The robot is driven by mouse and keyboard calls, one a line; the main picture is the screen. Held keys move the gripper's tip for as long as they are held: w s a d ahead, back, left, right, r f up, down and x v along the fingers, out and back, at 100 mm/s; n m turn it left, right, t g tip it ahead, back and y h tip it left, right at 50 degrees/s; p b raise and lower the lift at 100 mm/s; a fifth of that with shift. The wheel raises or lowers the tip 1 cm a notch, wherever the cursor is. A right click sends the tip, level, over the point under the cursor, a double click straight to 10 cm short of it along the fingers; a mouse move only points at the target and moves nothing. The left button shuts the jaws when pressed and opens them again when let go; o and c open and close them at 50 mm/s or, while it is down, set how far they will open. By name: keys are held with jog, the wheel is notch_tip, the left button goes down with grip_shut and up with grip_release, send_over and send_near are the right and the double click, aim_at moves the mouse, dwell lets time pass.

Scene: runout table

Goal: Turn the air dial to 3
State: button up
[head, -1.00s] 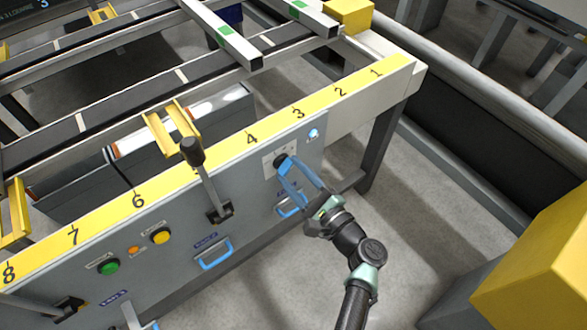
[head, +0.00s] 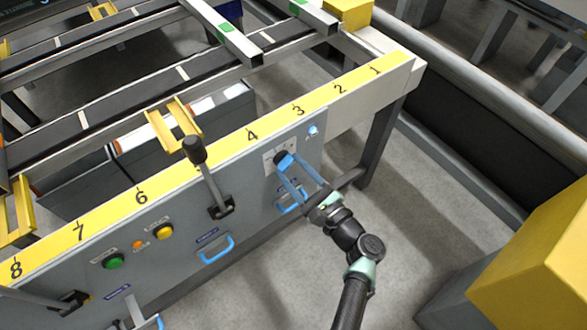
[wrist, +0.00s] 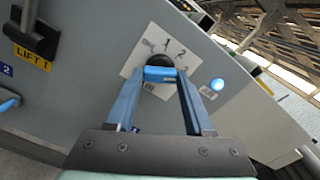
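The air dial (wrist: 162,60) is a round black knob on a white plate (wrist: 140,67) with printed numbers; 1 and 2 are readable in the wrist view. Whether the tips touch the knob cannot be told. The dial's pointer is hidden or too small to read.
A lit blue button (wrist: 217,84) sits right of the dial. A black lever (head: 206,175) stands out from the panel to the left. Blue handles (head: 215,250) and a green button (head: 113,261) are on the same panel.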

jog(key=o, duration=0.4)
jog(key=p+v, duration=0.1)
jog(key=v, duration=1.2)
jog(key=shift+w, duration=0.1)
